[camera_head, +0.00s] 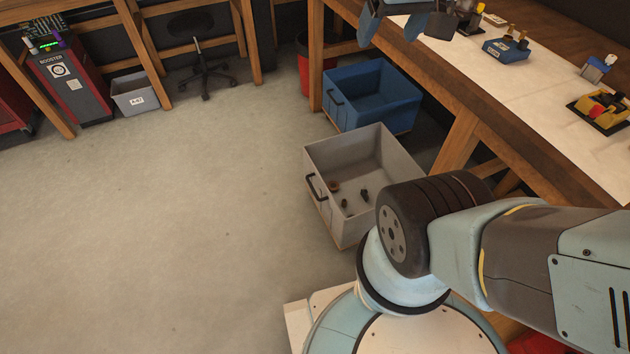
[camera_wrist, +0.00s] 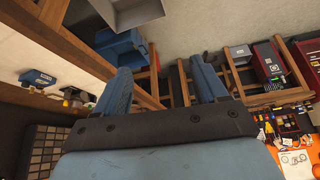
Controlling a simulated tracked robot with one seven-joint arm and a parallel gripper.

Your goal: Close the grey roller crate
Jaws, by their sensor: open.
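The grey roller crate (camera_head: 326,212) stands on the floor in the head view, open at the top and sticking out from under the workbench. A dark handle (camera_head: 315,187) is on its left-hand face. A few small dark items lie inside, and my arm hides its near right part. The grey crate also shows at the top edge of the wrist view (camera_wrist: 122,14). My gripper (camera_head: 392,34) is high up at the top of the head view, away from the crate. In the wrist view its two fingers (camera_wrist: 160,80) are wide apart with nothing between them.
A blue crate (camera_head: 375,112) stands just behind the grey one, with a red bin (camera_head: 304,72) beyond. The workbench (camera_head: 520,115) with tools runs along the right. A stool (camera_head: 203,72), a small grey bin (camera_head: 134,97) and a booster unit (camera_head: 75,88) are at the back left. The left floor is clear.

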